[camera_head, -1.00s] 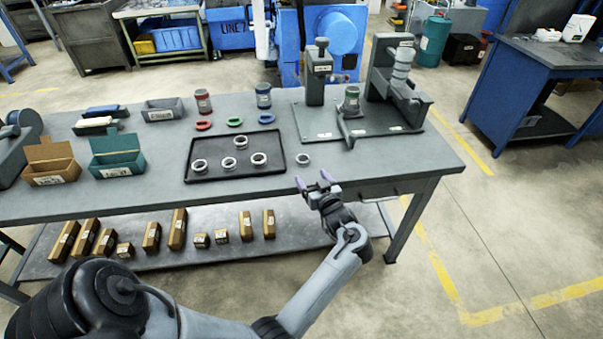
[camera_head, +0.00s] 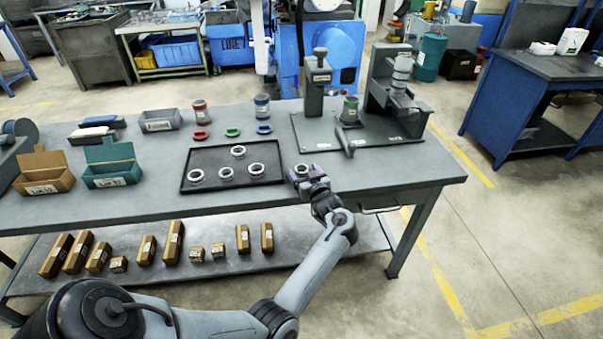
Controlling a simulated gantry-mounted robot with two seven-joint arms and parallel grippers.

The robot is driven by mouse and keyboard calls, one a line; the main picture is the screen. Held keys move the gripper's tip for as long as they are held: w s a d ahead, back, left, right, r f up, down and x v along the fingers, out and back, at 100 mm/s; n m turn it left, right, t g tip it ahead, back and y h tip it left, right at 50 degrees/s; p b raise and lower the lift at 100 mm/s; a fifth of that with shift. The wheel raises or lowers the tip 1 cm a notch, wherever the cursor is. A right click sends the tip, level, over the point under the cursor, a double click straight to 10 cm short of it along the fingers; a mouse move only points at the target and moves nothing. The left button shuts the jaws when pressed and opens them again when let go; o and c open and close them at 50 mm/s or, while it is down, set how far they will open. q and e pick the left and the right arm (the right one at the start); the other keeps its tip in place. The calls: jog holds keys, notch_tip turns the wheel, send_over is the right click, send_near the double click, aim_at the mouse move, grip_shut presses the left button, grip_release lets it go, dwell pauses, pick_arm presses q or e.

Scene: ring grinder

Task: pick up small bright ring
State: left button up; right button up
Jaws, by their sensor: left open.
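A small bright ring (camera_head: 302,169) lies on the grey workbench (camera_head: 400,172), just right of the black tray (camera_head: 232,184). My left gripper (camera_head: 304,172) is open over the bench's front part, with its purple-tipped fingers to the left and right of this ring. I cannot tell whether they touch it. Several similar bright rings lie in the tray, among them one at the back (camera_head: 238,151) and one at the front right (camera_head: 257,170). My right gripper is not in view.
Behind the ring stands a grey press fixture (camera_head: 318,78) on a base plate. Red (camera_head: 200,135), green (camera_head: 232,132) and blue (camera_head: 264,129) oval pieces lie behind the tray. A brown bin (camera_head: 45,178) and a teal bin (camera_head: 111,170) stand at the left. The bench's front right is clear.

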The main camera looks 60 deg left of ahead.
pick_arm(q)
jog(key=shift+w+a+f, duration=0.1)
jog(key=shift+w+a, duration=0.05)
jog(key=shift+a, duration=0.5)
jog(key=c, duration=1.3)
jog(key=shift+o, duration=0.2)
jog(key=shift+r, duration=0.2)
